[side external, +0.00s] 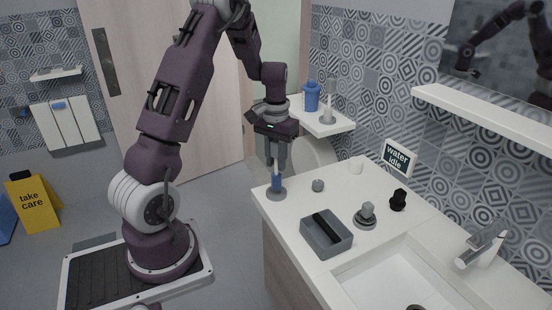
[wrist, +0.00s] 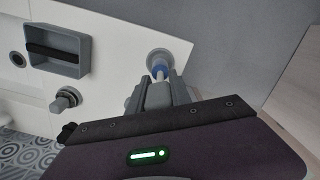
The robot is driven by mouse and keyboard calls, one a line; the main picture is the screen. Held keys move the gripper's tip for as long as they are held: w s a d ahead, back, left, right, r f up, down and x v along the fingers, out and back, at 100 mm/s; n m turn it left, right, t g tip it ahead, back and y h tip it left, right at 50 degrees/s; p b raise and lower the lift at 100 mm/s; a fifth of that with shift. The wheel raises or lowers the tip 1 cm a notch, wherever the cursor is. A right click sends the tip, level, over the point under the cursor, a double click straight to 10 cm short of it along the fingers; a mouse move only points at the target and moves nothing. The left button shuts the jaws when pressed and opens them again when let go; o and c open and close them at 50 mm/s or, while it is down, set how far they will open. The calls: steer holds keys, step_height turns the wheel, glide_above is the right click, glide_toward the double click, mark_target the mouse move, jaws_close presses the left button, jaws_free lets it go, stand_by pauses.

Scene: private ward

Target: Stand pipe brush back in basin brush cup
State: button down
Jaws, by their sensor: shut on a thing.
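My gripper (side external: 277,170) points down over the near-left corner of the white counter and is shut on the pipe brush. I cannot tell how deep the brush sits in the cup. Its upper part is hidden by the fingers.
A grey tray with a black bar (side external: 345,231), a small grey piece (side external: 318,186), a grey knob (side external: 367,211) and a black knob (side external: 398,200) stand on the counter. The sink (side external: 385,285) and faucet (side external: 483,243) are at right. A shelf (side external: 339,127) holds a blue canister (side external: 311,96).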

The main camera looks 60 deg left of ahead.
mark_target(276, 141)
steer(key=shift+f, duration=1.1)
steer(key=c, duration=1.1)
jaws_free()
step_height(276, 141, up, 11)
steer(key=shift+r, duration=0.1)
